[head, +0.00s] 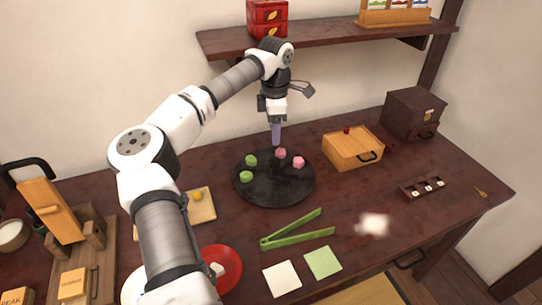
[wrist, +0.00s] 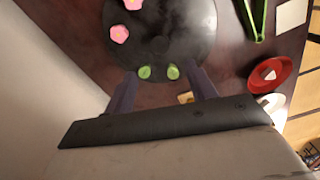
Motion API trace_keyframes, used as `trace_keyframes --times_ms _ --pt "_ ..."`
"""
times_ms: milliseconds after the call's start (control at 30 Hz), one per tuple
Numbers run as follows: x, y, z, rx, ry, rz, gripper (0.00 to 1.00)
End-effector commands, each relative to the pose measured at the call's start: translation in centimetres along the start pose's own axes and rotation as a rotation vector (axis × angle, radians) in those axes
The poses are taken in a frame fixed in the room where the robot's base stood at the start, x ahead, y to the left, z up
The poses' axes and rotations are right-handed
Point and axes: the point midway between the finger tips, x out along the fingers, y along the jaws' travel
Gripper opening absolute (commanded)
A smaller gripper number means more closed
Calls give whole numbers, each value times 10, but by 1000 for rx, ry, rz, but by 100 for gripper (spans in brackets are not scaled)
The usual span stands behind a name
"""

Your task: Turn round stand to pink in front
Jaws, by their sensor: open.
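The round stand (head: 275,192) is a dark, flat disc on the table, also in the wrist view (wrist: 188,32). Two pink sweets (head: 299,162) (wrist: 119,34) sit toward its back and right in the head view. Two green sweets (head: 246,176) (wrist: 145,72) sit on its left side. My gripper (head: 276,142) points down at the stand's back edge in the head view, apparently above it. In the wrist view its fingers (wrist: 163,84) are spread and empty, with the green sweets showing between and beyond the tips. I cannot tell its exact height.
Green tongs (head: 295,232) lie in front of the stand. A red plate (head: 232,268) and a small board with a yellow piece (head: 205,210) are to the left. A wooden box (head: 352,150) stands to the right. A shelf (head: 330,36) hangs on the wall behind.

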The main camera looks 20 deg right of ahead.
Motion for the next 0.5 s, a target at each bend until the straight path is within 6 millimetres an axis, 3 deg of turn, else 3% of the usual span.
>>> trace_keyframes --times_ms 300,500 --pt "67 -1 2 1 -5 -5 56" --pt "98 -1 2 0 -5 -2 56"
